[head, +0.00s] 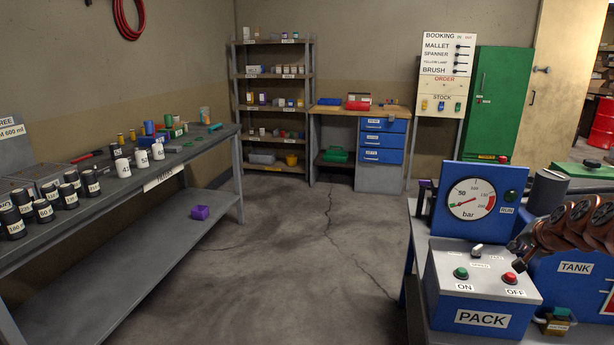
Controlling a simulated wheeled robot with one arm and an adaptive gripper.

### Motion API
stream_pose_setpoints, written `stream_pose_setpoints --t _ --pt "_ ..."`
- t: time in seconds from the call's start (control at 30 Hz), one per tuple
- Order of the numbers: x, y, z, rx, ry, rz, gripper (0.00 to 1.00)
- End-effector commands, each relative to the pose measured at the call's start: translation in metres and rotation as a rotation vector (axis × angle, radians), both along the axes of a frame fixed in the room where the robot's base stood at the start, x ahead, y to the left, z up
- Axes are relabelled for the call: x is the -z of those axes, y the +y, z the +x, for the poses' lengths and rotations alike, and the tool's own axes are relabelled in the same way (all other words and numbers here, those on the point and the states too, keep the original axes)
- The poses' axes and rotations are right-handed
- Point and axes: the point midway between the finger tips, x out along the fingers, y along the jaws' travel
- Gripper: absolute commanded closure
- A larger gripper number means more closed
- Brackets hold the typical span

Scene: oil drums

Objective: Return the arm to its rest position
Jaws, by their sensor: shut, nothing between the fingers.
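My gripper (519,247) shows at the right edge as dark and copper-brown jointed parts, its tip pointing left. It is shut and empty. In the picture it overlaps the back right of the grey-and-blue PACK box (481,319), near the red OFF button (509,279). I cannot tell its height above the box or whether it touches anything. The rest of my arm is mostly cut off by the right edge.
A blue gauge panel (451,226) stands behind the PACK box; a blue TANK unit (573,284) is beside it. A long grey bench (178,179) holds several labelled pots on the left. A purple block (200,212) sits on its lower shelf. The middle floor is clear.

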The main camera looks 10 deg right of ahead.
Motion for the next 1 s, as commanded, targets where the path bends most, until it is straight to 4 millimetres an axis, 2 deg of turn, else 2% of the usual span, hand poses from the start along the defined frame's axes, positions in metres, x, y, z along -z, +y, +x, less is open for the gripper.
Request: stream_pose_setpoints --t 0.17,0.23,0.37,0.43,0.5,0.6,0.7,0.83,1.0 --pt "-0.025 0.084 0.01 -0.163 0.042 -0.003 1.0" --pt "-0.033 0.128 0.008 -0.248 0.073 -0.007 1.0" --pt "-0.043 0.206 -0.008 -0.404 0.145 -0.021 1.0" --pt "-0.049 0.246 -0.024 -0.482 0.188 -0.035 1.0" --pt "-0.048 0.284 -0.046 -0.562 0.245 -0.048 1.0" --pt "-0.047 0.328 -0.08 -0.661 0.322 -0.072 1.0" --pt "-0.043 0.363 -0.121 -0.746 0.407 -0.096 1.0" --pt "-0.035 0.396 -0.179 -0.836 0.525 -0.127 1.0" --pt "-0.021 0.417 -0.26 -0.916 0.686 -0.156 1.0"
